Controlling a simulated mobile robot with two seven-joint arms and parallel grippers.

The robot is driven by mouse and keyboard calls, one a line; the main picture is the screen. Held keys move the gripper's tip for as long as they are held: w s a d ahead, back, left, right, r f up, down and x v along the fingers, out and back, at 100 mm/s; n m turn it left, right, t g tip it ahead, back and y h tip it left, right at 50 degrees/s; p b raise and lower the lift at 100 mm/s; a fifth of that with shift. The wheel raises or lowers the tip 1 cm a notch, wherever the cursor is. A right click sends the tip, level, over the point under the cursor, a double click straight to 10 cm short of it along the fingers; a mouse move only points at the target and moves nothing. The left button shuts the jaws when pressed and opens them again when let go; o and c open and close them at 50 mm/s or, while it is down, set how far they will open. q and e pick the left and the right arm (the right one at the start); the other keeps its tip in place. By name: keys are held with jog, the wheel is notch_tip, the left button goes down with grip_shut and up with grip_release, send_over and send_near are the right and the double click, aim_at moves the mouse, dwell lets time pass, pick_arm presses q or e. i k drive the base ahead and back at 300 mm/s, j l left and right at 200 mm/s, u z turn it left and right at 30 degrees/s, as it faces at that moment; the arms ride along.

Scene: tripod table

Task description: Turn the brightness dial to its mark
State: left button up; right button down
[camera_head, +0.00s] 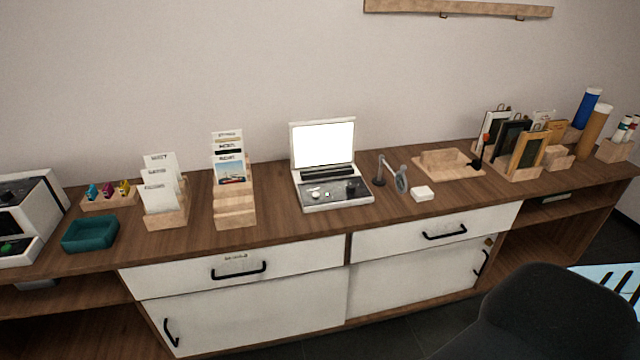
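A white device with a raised, bright white screen (324,144) stands on the wooden sideboard (275,215), near the middle of the view. Its dark control panel (338,189) lies in front of the screen and carries a pale round knob (314,194), a small light spot and darker controls to the right. The panel is small in the picture, so I cannot tell which control is the brightness dial, where its mark is or how it is turned. Neither of my grippers is in view.
Card holders (236,207) stand left of the device, with a teal tray (90,234) further left. A small stand with a round disc (401,179) and a white block (423,193) sit close on its right. A dark chair (530,312) stands at the front right.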

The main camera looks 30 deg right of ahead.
aim_at(351, 188)
jog(key=z, duration=1.55)
jog(key=i+l+z, duration=0.1)
jog(key=i+l, duration=0.55)
jog(key=i, duration=0.1)
